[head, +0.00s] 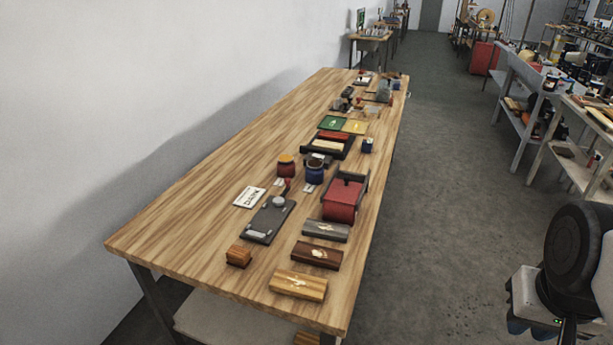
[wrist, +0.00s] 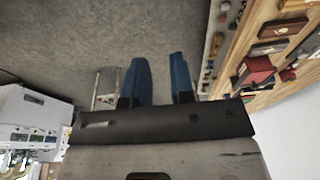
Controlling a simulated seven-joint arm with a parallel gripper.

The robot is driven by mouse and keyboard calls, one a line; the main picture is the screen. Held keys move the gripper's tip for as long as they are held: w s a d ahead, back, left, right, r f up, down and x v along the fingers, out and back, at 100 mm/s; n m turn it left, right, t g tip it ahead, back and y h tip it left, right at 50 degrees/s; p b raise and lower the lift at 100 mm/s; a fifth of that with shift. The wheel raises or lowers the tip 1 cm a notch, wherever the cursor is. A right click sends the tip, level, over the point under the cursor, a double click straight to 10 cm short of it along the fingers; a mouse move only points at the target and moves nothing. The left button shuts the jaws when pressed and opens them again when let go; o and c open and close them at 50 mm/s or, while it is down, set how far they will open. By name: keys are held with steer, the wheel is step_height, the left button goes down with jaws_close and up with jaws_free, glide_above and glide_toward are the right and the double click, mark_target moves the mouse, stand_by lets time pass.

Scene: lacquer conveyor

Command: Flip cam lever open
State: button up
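My gripper (wrist: 158,66) shows in the wrist view with its two blue fingers apart and nothing between them. In the head view my gripper (head: 527,327) is at the lower right, over the floor and well off the table. A dark grey fixture plate (head: 262,232) lies on the near half of the table. It bears a round silver part (head: 279,202) and a small upright lever with a red end (head: 288,184). This is probably the cam lever. It is too small to tell its exact position.
A wooden block (head: 239,257), a white card (head: 249,197), a red box in a dark frame (head: 341,200) and dark jars (head: 315,173) surround the plate. Several inlaid wooden blocks (head: 298,285) lie at the near right. The table's left side (head: 190,228) is clear.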

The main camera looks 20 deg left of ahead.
steer(key=shift+w+a+r, duration=0.1)
steer(key=shift+w+r, duration=0.05)
steer(key=shift+w, duration=0.25)
jaws_close()
steer(key=w+a+r+n+h, duration=0.1)
steer(key=w+a, duration=0.7)
steer(key=w, duration=0.3)
steer(key=w+a+r+h, duration=0.1)
steer(key=w+a, duration=0.7)
steer(key=w, duration=0.3)
steer(key=w+a+n+h, duration=0.1)
steer(key=w+a, duration=0.7)
steer(key=w, duration=0.3)
steer(key=w+a+f+n+t, duration=0.1)
steer(key=w+a+f, duration=0.3)
steer(key=a, duration=0.6)
steer(key=w+a+f+t, duration=0.15)
steer(key=w+a, duration=0.35)
steer(key=a, duration=0.5)
steer(key=a+f, duration=0.4)
steer(key=a, duration=0.3)
steer(key=w+a+f+t, duration=0.1)
steer(key=a+f, duration=0.3)
steer(key=a, duration=0.4)
steer(key=a+f+n, duration=0.1)
steer(key=a+f, duration=0.3)
steer(key=a, duration=0.4)
steer(key=shift+w+a, duration=0.15)
steer(key=shift+t, duration=0.25)
